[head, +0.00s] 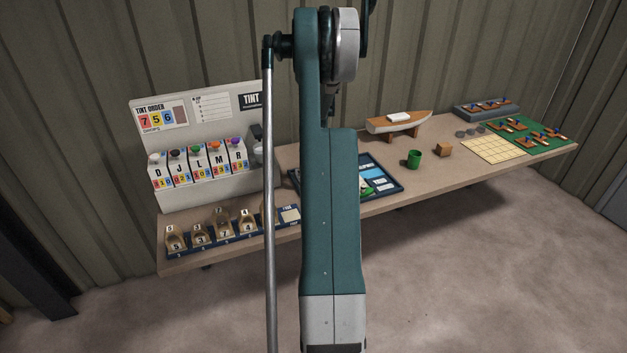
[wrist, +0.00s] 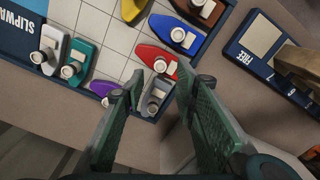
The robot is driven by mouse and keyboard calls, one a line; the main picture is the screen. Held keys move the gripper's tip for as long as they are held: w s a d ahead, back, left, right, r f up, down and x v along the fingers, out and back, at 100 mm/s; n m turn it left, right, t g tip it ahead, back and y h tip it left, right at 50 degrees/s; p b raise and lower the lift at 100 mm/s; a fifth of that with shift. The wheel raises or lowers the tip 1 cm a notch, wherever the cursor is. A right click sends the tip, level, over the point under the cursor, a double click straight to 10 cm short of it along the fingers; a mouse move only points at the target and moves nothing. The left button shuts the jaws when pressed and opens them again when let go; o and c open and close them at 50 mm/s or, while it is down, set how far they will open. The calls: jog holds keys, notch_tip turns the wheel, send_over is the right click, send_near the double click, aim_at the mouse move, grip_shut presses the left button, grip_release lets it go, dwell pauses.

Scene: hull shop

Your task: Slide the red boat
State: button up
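In the wrist view the red boat (wrist: 150,54) lies on the white grid of the navy-framed tray (wrist: 78,86), a pale round knob on its end nearest my gripper. My gripper (wrist: 160,78) is open, its two green fingers spread with nothing held. The fingertips are just short of the red boat. A grey boat (wrist: 155,104) with a pale knob shows between the fingers, by the tray corner. I cannot tell whether the fingers touch it. In the head view my arm hides my gripper and much of the tray (head: 401,186); the red boat cannot be made out there.
Blue (wrist: 165,25), yellow (wrist: 131,9), brown, purple (wrist: 103,88), teal (wrist: 81,57) and white (wrist: 52,45) boats crowd the tray around open grid squares. A navy numbered rack (wrist: 250,45) lies right of the tray. A green cup (head: 414,159) stands on the bench.

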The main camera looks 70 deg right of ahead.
jog(key=shift+f+b, duration=0.3)
jog(key=shift+f, duration=3.6)
grip_shut()
